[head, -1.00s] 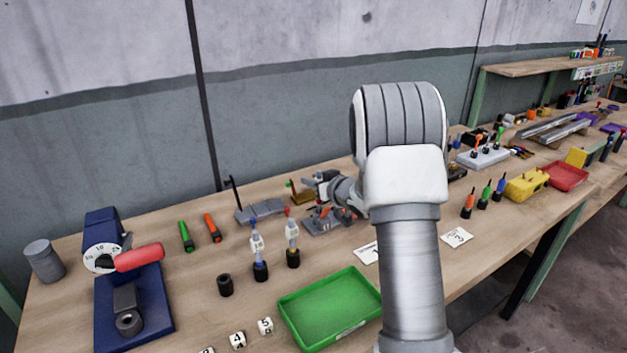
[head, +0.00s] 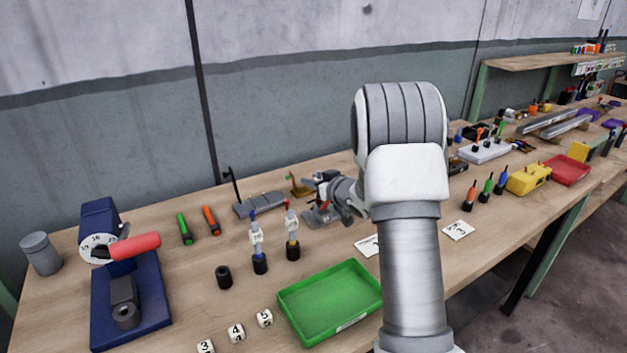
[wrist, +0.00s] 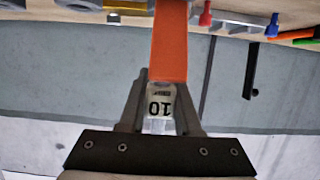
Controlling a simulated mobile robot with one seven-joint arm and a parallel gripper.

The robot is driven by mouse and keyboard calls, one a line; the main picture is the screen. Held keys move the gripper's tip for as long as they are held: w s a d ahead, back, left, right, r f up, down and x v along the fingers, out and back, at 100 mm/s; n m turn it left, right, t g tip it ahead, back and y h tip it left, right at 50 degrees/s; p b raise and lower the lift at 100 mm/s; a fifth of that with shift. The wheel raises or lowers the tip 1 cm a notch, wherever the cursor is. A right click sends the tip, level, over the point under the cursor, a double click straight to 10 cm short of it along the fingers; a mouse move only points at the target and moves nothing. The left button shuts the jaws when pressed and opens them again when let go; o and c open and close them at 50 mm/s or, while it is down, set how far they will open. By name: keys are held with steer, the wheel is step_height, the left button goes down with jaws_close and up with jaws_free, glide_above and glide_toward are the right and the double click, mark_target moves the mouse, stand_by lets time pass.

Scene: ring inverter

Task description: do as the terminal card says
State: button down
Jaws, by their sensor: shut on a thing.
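My gripper (wrist: 159,105) is shut on a white-tagged piece (wrist: 159,106) marked 10, which shows upside down in the wrist view. An orange strip (wrist: 169,42) extends from it, away from the jaws. In the head view my gripper (head: 327,200) is over the bench beside a grey metal block, and the held piece is mostly hidden. Two tagged pieces, one blue-topped (head: 257,238) and one red-topped (head: 291,228), stand upright in black holders. White cards (head: 458,230) (head: 367,246) lie on the bench; their print is too small to read.
A blue press with a dial and red handle (head: 135,246) stands at the left. A green tray (head: 330,302) is at the front, with numbered white cubes (head: 236,333) beside it. A black sleeve (head: 224,277) and green and orange handles (head: 185,228) lie nearby. My forearm hides the bench's middle.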

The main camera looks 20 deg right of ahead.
steer(key=c, duration=0.5)
jaws_free()
steer(key=p+v, duration=0.1)
steer(key=v, duration=1.6)
steer(key=shift+s+r, duration=0.1)
steer(key=shift+s, duration=0.1)
steer(key=shift+r+p, duration=0.1)
steer(key=shift+p, duration=0.2)
